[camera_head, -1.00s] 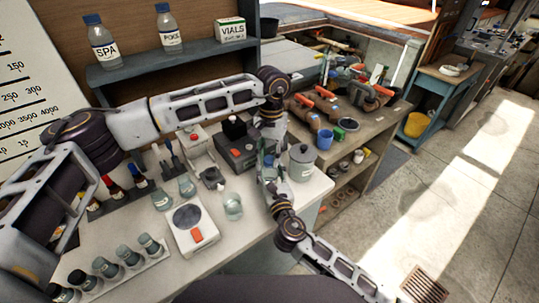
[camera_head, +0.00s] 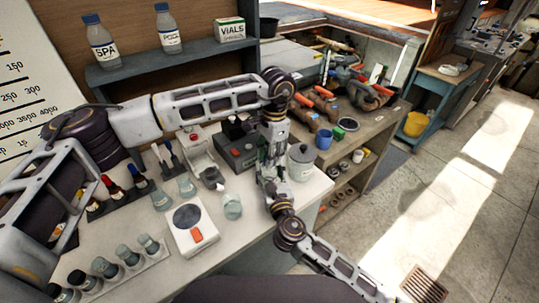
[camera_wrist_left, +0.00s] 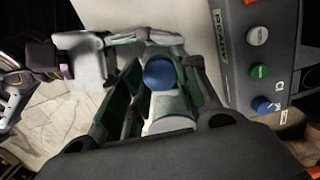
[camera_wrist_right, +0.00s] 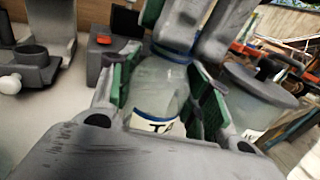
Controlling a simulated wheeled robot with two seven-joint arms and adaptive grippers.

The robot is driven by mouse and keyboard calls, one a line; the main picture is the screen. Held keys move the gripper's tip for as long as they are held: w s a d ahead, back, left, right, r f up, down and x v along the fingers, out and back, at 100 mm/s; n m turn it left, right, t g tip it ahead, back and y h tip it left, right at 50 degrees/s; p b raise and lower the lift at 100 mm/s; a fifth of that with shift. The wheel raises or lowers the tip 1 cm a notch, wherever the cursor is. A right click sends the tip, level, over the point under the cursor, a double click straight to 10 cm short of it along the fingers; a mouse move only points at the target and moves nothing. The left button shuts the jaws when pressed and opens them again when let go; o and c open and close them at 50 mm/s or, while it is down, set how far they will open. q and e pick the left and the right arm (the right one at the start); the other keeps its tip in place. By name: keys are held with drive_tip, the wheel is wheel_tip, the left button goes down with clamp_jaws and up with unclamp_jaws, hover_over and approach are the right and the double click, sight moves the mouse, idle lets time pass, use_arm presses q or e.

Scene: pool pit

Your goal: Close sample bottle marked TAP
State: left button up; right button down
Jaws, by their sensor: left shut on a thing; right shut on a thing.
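The TAP sample bottle (camera_wrist_right: 162,88) is clear, with a white label on which "TA" shows in the right wrist view. My right gripper (camera_wrist_right: 165,95) is shut around its body and holds it roughly upright above the bench. A blue cap (camera_wrist_left: 160,73) sits between the fingers of my left gripper (camera_wrist_left: 158,85), which is shut on it from above. In the right wrist view, the cap's blue edge (camera_wrist_right: 172,50) is at the bottle's mouth. I cannot tell if it is threaded on. In the head view my left gripper (camera_head: 273,150) is directly above my right gripper (camera_head: 270,180), and they mostly hide bottle and cap.
A lidded grey pot (camera_head: 301,163) stands close to the right of the grippers. A dark box with buttons (camera_head: 238,150) is close to the left. A scale (camera_head: 190,225) and glass beaker (camera_head: 232,207) stand nearer on the bench. SPA (camera_head: 101,45) and another bottle (camera_head: 167,35) stand on the shelf.

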use_arm(q)
drive_tip(key=o, duration=0.6)
drive_tip(key=shift+r, duration=0.1)
drive_tip(key=shift+r, duration=2.15)
